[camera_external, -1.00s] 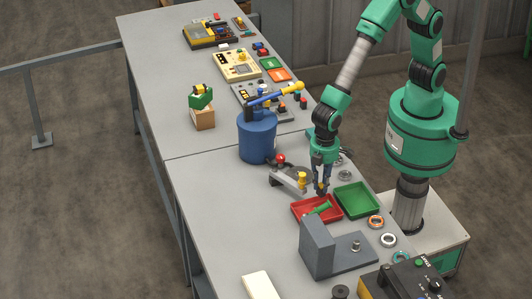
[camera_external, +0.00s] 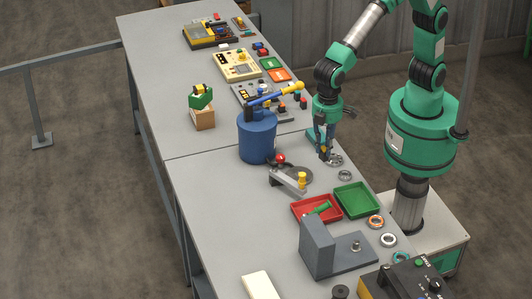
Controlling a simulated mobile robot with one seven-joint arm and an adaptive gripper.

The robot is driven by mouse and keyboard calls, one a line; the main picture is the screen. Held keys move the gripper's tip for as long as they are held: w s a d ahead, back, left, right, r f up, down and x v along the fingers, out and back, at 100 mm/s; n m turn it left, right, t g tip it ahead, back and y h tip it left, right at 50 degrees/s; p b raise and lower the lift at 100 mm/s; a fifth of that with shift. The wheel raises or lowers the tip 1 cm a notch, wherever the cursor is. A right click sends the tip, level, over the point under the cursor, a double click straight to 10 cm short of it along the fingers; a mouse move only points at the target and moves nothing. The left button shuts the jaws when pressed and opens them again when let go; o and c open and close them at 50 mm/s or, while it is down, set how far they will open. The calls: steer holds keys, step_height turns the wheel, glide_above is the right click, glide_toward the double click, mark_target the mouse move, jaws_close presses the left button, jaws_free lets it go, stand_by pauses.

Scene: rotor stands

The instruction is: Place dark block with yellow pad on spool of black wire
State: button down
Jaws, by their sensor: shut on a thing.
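My gripper (camera_external: 325,153) points down over the right edge of the table, beside the red-knobbed fixture. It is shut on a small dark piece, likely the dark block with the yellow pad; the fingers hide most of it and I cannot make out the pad. A grey ring-shaped spool (camera_external: 336,160) lies right at the fingertips, and a second grey ring (camera_external: 345,175) lies just in front of it. A dark spool (camera_external: 340,291) stands at the bottom edge of the view. I cannot tell which of these is the spool of black wire.
A blue can (camera_external: 257,138) with a yellow-ended lever stands left of my gripper. In front are a red tray (camera_external: 300,217) with a green piece, a green tray (camera_external: 355,204) and a grey angled block (camera_external: 318,247).

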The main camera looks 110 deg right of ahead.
steer(key=a+r+n+p, duration=0.1)
steer(key=a+n+p, duration=1)
steer(key=a, duration=2.2)
step_height(320, 180, down, 11)
steer(key=shift+w+a+b, duration=0.2)
steer(key=shift+w+b, duration=0.1)
steer(key=shift+w, duration=0.1)
steer(key=shift+w+a+f+p, duration=0.25)
steer(key=shift+w+a+p, duration=0.05)
steer(key=shift+w+a, duration=1.6)
steer(key=shift+w+a+f+p, duration=0.2)
steer(key=shift+w+a+p, duration=0.1)
steer(key=shift+w+a, duration=1.6)
steer(key=shift+w+a+f+p, duration=0.3)
steer(key=shift+w+a, duration=1.4)
steer(key=shift+w, duration=0.35)
